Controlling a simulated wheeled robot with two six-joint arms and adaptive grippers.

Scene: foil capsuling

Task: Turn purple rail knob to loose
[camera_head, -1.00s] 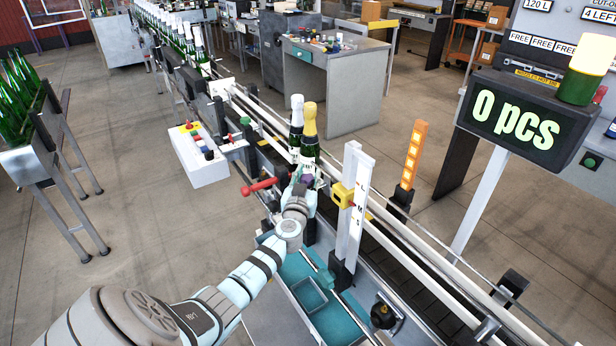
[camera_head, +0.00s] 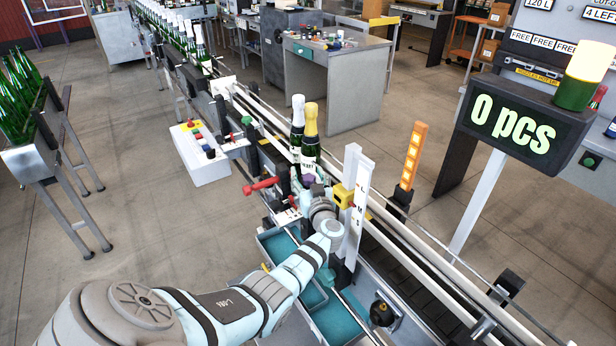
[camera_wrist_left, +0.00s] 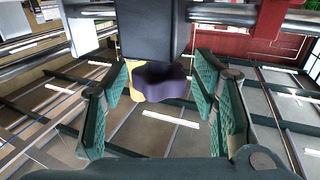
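The purple rail knob (camera_wrist_left: 160,82) is a dark, lobed knob under a dark block in the left wrist view. It shows as a small purple spot (camera_head: 308,180) by the conveyor rail in the head view. My left gripper (camera_wrist_left: 158,78) has its two green-padded fingers on either side of the knob. My right gripper is not in view.
A gold-topped bottle (camera_head: 310,138) and a white-topped bottle (camera_head: 297,122) stand on the conveyor just behind. A white post (camera_head: 357,215) with a yellow clamp (camera_head: 343,195) is close on the right. A red handle (camera_head: 261,185) juts out left. Teal trays (camera_head: 335,322) lie below.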

